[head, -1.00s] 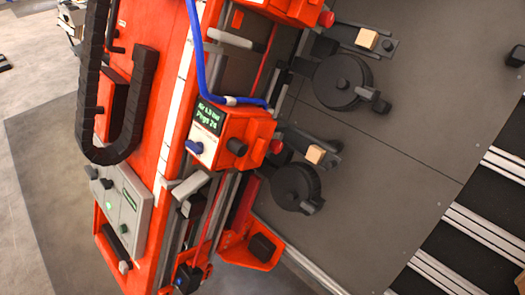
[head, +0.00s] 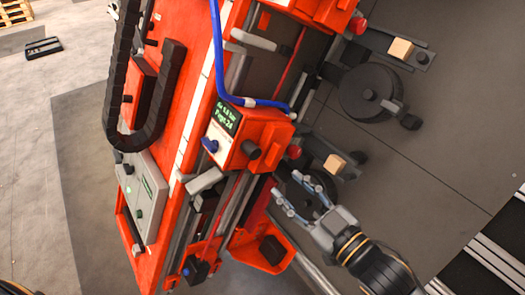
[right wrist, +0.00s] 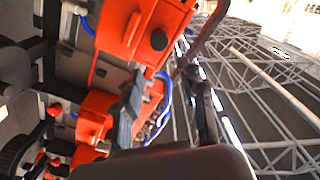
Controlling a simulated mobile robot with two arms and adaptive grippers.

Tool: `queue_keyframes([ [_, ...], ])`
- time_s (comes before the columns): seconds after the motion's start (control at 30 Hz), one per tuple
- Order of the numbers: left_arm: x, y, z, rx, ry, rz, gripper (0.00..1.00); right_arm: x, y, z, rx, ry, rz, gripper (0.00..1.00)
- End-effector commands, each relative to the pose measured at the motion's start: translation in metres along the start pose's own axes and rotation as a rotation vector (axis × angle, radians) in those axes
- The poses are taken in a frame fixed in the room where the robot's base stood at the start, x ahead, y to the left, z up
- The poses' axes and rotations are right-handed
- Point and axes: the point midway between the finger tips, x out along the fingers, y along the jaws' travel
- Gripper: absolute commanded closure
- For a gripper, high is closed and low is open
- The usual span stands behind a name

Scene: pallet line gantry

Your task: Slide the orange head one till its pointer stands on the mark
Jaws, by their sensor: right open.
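An orange head (head: 262,135) with a green-lit display, a blue knob and a black knob rides on the gantry rails at mid-picture in the head view. A second orange head (head: 320,12) is cut off at the top edge. I cannot tell which is numbered one, and no pointer or mark can be made out. My right gripper (head: 291,184) is open and empty, below and right of the middle head, in front of a black roller wheel. In the right wrist view, orange machine parts (right wrist: 135,30) stand beyond its fingers. My left gripper is not in view.
A blue hose (head: 217,50) runs down to the middle head. A black cable chain (head: 115,100) hangs at left above a grey control panel (head: 145,195). Black wheels (head: 368,95) and tan blocks (head: 400,48) line the right side.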

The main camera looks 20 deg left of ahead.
Motion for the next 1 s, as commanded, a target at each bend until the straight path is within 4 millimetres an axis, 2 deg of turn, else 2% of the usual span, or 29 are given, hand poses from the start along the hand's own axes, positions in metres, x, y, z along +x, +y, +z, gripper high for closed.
queue_keyframes([
  [0.4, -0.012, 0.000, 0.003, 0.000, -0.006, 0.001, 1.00, 0.084, 0.001, -0.001, 0.000, -0.001, 0.003, 0.60],
  [0.6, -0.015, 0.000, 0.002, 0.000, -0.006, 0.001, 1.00, 0.115, 0.001, 0.000, 0.001, -0.001, 0.003, 0.60],
  [0.8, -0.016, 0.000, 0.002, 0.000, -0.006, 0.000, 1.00, 0.129, 0.001, 0.001, 0.000, -0.002, 0.003, 0.60],
  [1.0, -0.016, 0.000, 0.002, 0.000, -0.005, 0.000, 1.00, 0.131, 0.001, 0.002, 0.000, -0.003, 0.003, 0.60],
])
